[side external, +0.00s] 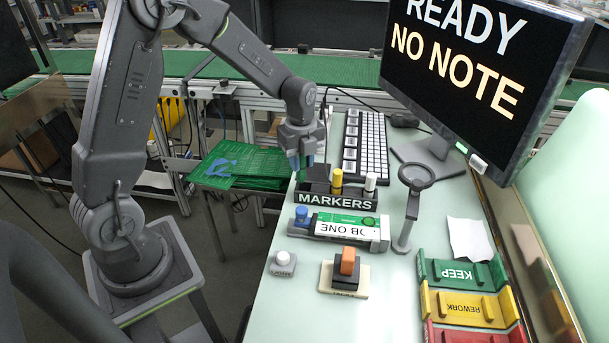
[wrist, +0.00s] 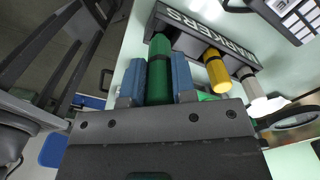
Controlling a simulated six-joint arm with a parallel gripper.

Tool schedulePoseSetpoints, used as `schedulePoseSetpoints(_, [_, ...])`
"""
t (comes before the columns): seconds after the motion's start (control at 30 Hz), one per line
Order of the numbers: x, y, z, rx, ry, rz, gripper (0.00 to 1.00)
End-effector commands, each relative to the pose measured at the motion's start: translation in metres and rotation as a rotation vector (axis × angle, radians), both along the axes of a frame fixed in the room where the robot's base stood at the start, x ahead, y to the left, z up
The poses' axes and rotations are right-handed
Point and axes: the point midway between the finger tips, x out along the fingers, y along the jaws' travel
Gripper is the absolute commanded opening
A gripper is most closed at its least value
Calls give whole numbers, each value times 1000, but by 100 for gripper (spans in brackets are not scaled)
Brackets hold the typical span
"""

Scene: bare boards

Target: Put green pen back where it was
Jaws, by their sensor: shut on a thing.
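The green pen (wrist: 160,70) stands between the two blue fingertips of my gripper (wrist: 158,82) in the wrist view, and the fingers are shut on it. Its far end meets the left end of the dark MARKERS holder (wrist: 190,35); I cannot tell how deep it sits. A yellow pen (side external: 337,180) and a white pen (side external: 370,182) stand upright in the holder; the wrist view also shows the yellow pen (wrist: 215,70) and the white pen (wrist: 250,88).
In front of the holder lies a device with a white label (side external: 345,226) and a blue knob (side external: 301,213). A magnifier stand (side external: 408,205), keyboard (side external: 365,148) and monitor (side external: 470,70) are to the right. KEEP and REWORK trays (side external: 468,310) are at the front right.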

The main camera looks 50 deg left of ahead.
Motion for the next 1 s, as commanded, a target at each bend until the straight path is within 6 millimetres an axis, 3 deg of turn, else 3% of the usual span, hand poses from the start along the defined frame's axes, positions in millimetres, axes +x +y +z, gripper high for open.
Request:
schedulePoseSetpoints(0.17, [5, -7, -9, 0, 1, 0, 1])
schedulePoseSetpoints(0.4, [5, -7, -42, -1, 3, 0, 1])
schedulePoseSetpoints(0.83, [5, -7, -48, 0, 1, 0, 1])
schedulePoseSetpoints(0.87, [5, -7, -49, 0, 1, 0, 26])
schedulePoseSetpoints(1.0, [5, -7, -48, 0, 0, 0, 39])
